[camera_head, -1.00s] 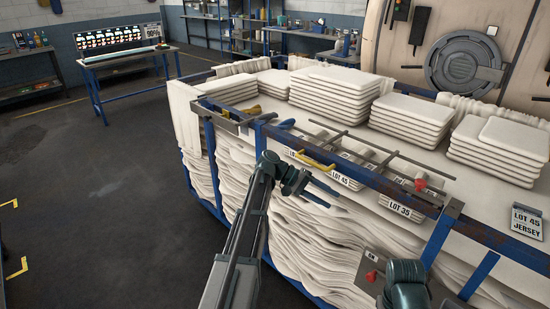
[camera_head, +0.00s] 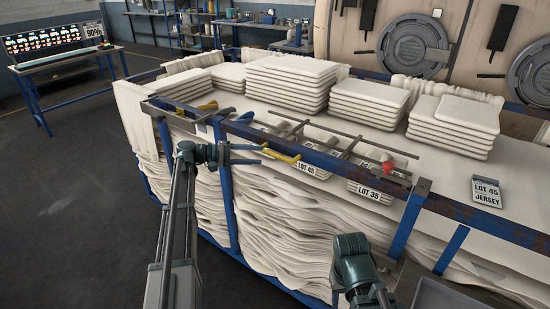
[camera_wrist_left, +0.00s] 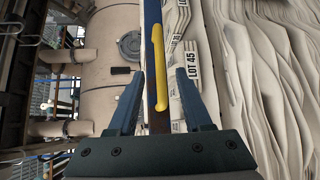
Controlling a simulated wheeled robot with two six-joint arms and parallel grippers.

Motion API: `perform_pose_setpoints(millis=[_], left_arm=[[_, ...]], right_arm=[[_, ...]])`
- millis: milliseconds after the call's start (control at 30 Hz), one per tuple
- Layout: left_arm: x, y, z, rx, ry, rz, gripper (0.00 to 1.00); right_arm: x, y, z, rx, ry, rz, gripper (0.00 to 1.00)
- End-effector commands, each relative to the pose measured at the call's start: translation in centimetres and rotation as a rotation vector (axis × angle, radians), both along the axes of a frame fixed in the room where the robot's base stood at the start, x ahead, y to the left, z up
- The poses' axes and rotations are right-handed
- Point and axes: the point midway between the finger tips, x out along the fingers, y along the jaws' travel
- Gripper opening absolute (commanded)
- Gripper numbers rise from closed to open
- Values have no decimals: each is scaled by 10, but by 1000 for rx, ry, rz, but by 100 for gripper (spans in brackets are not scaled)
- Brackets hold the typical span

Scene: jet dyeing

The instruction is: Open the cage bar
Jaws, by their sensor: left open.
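A cage of thin grey bars (camera_head: 345,143) lies over labelled fabric stacks along the blue rail (camera_head: 330,161) of the big cart. A yellow handle (camera_head: 282,155) sits on the rail at the cage's front left. In the left wrist view the yellow handle (camera_wrist_left: 160,70) runs lengthwise between the two fingers. My left gripper (camera_head: 258,154) is open, its tips just left of the handle, with visible gaps on both sides in the wrist view. A red knob (camera_head: 388,165) sits at the cage's right end. My right wrist is at the bottom; its jaw state cannot be made out.
Stacks of folded white cloth (camera_head: 292,82) fill the cart top. Lot 45 (camera_head: 307,168) and Lot 35 (camera_head: 368,193) labels hang under the rail. A Lot 45 Jersey sign (camera_head: 487,191) stands at right. Open floor (camera_head: 70,190) lies left.

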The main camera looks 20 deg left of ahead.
Motion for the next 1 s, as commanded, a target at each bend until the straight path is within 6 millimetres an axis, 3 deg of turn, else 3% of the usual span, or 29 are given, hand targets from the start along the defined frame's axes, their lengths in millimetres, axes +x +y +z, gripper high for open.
perform_pose_setpoints(millis=[200,400,867,1000], left_arm=[[17,-39,-7,1,0,-2,50],[27,-60,-10,1,0,0,50],[31,-68,-11,1,-1,1,50],[31,-68,-11,1,-1,1,26]], right_arm=[[0,0,-7,0,0,0,50],[0,0,-10,0,0,0,50],[0,0,-10,0,0,0,50],[0,0,-10,0,0,0,50]])
